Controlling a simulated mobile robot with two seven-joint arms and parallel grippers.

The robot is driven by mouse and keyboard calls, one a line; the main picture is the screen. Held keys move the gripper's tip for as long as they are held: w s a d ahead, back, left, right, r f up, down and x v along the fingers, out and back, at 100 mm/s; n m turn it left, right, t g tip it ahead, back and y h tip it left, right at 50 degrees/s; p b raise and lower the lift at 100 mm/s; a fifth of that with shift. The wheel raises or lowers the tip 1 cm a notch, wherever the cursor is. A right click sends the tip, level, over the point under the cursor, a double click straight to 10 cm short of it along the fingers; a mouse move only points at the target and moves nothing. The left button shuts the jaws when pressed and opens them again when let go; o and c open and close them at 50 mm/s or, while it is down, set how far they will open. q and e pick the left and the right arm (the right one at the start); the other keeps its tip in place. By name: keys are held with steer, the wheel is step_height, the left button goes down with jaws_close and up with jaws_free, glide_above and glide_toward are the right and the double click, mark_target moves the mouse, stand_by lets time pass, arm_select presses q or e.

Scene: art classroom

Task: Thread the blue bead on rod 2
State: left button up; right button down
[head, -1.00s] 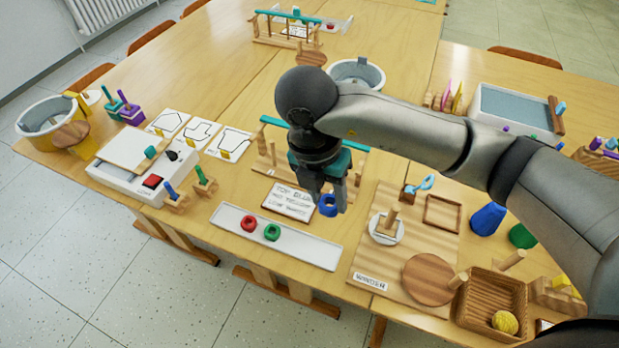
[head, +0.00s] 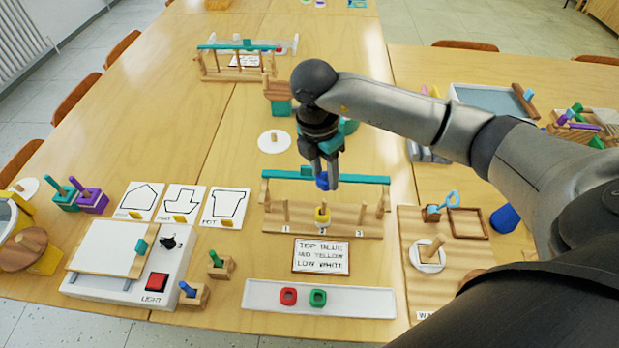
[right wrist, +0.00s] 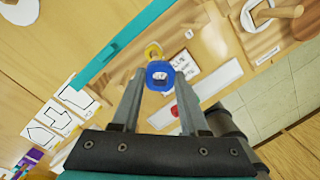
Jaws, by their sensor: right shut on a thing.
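My right gripper (head: 324,170) is shut on the blue bead (head: 322,183) and holds it in the air above the wooden rod stand (head: 345,222). In the right wrist view the blue bead (right wrist: 160,75) sits between the fingertips, its hole facing the camera. The stand has rods labelled 1, 2 and 3 under a teal bar (head: 365,179). Rod 2 carries a yellow bead (head: 322,215) with a paler bead below it. In the right wrist view the yellow bead (right wrist: 153,50) shows just beyond the blue one. My left gripper is not in view.
A card (head: 321,256) reading top blue, mid yellow, low white lies before the stand. A white tray (head: 365,302) holds a red bead (head: 288,296) and a green bead (head: 318,298). A light box (head: 80,284) stands left, a wooden board (head: 450,285) right.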

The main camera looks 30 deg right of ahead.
steer(key=shift+w+d+f, duration=0.1)
steer(key=shift+w, duration=0.05)
steer(key=shift+f, duration=0.1)
steer(key=shift+d+f+b, duration=0.1)
steer(key=shift+f+b, duration=0.3)
steer(key=shift+b, duration=0.15)
steer(key=shift+f, duration=0.35)
step_height(320, 180, down, 3)
steer(key=b, duration=0.3)
steer(key=shift+f+b, duration=0.2)
steer(key=shift+b, duration=0.1)
steer(key=shift+r+p, duration=0.3)
steer(key=shift+f, duration=0.2)
